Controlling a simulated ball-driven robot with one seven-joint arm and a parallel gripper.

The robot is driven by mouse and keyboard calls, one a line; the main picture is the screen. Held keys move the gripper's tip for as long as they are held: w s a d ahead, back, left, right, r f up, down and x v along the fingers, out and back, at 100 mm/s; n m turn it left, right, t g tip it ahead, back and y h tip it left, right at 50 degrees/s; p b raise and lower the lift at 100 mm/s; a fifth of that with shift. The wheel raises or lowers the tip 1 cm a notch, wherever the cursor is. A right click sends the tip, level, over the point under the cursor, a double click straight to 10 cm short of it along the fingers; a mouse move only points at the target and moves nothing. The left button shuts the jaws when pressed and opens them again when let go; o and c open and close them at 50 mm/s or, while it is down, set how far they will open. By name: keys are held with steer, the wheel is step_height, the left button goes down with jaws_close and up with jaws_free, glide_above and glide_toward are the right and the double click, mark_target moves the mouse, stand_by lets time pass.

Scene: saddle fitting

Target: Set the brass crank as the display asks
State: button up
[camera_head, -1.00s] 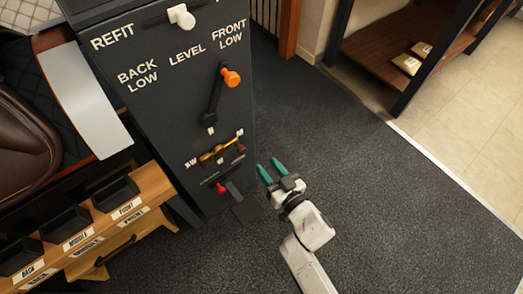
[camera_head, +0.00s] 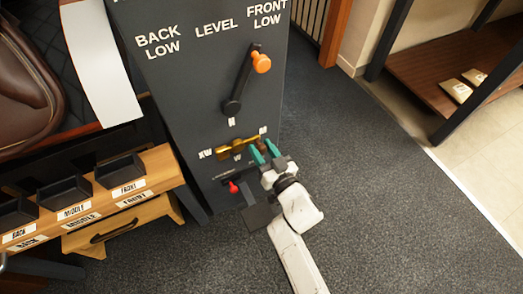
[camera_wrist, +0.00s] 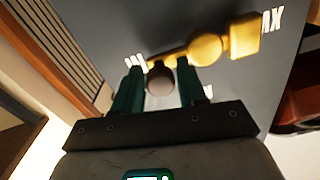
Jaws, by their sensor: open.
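The brass crank (camera_head: 232,149) is mounted on the dark cabinet's front, lying nearly level in the head view, its right end tilted slightly up. In the wrist view it shows a square brass block (camera_wrist: 244,36), a round brass hub (camera_wrist: 206,48) and a brown round knob (camera_wrist: 160,79). My gripper (camera_head: 264,152) is at the crank's right end in the head view, teal fingers open. In the wrist view the knob sits between the two fingers, with gaps on both sides. Letter marks stand around the crank, partly hidden by the fingers. I see no readable display.
Above the crank is a black lever with an orange knob (camera_head: 261,62), under the words BACK LOW, LEVEL and FRONT LOW. A red knob (camera_head: 233,187) is below. A wooden bench (camera_head: 155,165) with black bins stands left. Carpet on the right is clear.

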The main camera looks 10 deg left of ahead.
steer(key=shift+w+a, duration=0.25)
steer(key=shift+w, duration=0.1)
jaws_close()
stand_by(0.4)
